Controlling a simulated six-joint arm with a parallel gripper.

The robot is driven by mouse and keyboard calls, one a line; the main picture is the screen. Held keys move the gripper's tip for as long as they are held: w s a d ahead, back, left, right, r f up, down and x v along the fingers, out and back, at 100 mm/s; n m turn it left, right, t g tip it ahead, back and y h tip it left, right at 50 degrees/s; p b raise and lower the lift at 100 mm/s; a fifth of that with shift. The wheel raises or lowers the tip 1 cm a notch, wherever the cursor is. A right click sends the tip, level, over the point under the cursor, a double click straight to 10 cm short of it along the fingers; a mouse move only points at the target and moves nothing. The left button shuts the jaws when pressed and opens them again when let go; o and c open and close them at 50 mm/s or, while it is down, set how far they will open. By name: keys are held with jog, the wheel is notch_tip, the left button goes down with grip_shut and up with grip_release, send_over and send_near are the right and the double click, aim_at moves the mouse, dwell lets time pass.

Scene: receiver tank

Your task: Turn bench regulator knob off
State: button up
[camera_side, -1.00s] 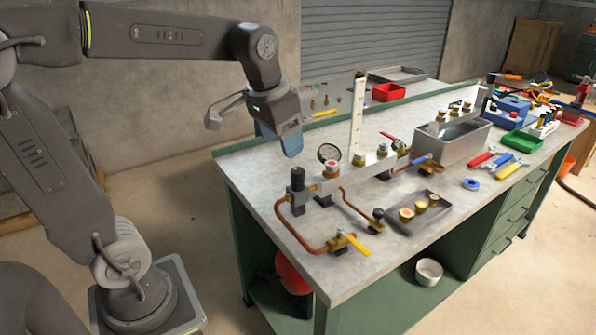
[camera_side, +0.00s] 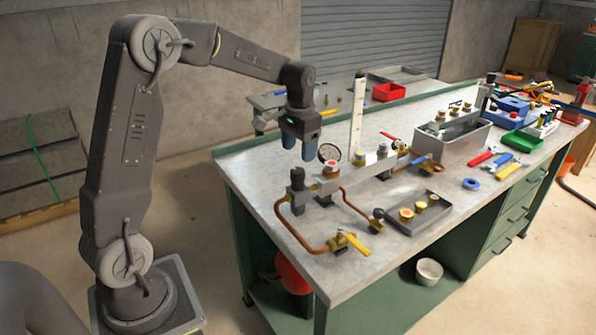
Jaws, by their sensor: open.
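The bench regulator knob (camera_side: 297,177) is the black upright cylinder at the left end of the grey manifold on the bench. Its markings are too small to read. My gripper (camera_side: 300,158) points down above the knob and slightly behind it, with its two blue fingertips apart and nothing between them. A gap shows between the fingertips and the knob. The round pressure gauge (camera_side: 329,153) stands just right of my gripper.
The manifold bar (camera_side: 345,177) carries brass fittings and a tall white upright (camera_side: 357,115). A copper pipe (camera_side: 292,228) curves to a yellow-handled valve (camera_side: 352,243) at the front. A grey tray (camera_side: 420,220) and a metal basin (camera_side: 451,142) lie right. The bench's left end is bare.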

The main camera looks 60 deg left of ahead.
aim_at(298, 170)
notch_tip(298, 170, down, 7)
jog(key=shift+a+f, duration=0.1)
jog(key=shift+c, duration=0.4)
jog(key=c, duration=0.8)
jog(key=shift+c, duration=0.2)
jog(key=shift+n, duration=0.3)
